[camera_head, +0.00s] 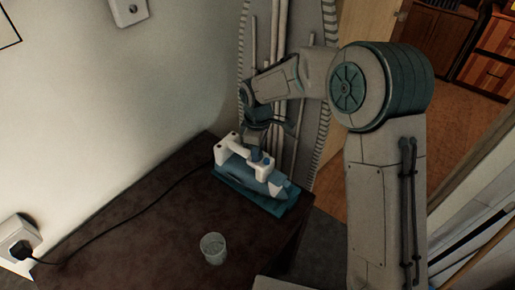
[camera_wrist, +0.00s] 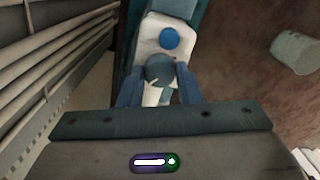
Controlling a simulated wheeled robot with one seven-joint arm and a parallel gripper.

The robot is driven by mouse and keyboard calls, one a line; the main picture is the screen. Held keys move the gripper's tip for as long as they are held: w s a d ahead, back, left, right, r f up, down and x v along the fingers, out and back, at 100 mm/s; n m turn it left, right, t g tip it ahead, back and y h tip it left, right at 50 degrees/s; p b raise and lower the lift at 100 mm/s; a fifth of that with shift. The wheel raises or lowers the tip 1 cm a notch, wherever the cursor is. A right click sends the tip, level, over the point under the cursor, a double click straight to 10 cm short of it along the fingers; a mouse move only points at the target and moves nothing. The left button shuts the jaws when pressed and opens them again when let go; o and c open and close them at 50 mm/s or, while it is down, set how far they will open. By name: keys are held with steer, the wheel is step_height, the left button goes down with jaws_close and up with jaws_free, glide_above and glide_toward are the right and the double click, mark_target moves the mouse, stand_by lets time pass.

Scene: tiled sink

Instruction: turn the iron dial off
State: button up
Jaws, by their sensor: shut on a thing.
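The iron (camera_head: 232,163), blue and white, rests on a teal base (camera_head: 279,208) on the dark table. My gripper (camera_head: 257,154) is above the iron, reaching down to its top. In the wrist view, my gripper (camera_wrist: 158,82) has its two blue fingers on either side of a round grey-blue dial (camera_wrist: 160,67) and is shut on it. A bright blue round button (camera_wrist: 170,39) sits on the white part of the iron just beyond the dial. The dial's marking cannot be read, and the fingers hide its sides.
A black cord (camera_head: 120,222) runs from the iron's side to a wall plug (camera_head: 20,240) at left. A tall ironing board (camera_head: 325,40) stands behind the table.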

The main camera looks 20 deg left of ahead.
steer(key=shift+r+n, duration=0.1)
steer(key=shift+n, duration=0.2)
stand_by(0.4)
steer(key=o, duration=1)
step_height(320, 180, up, 14)
steer(key=shift+f, duration=0.1)
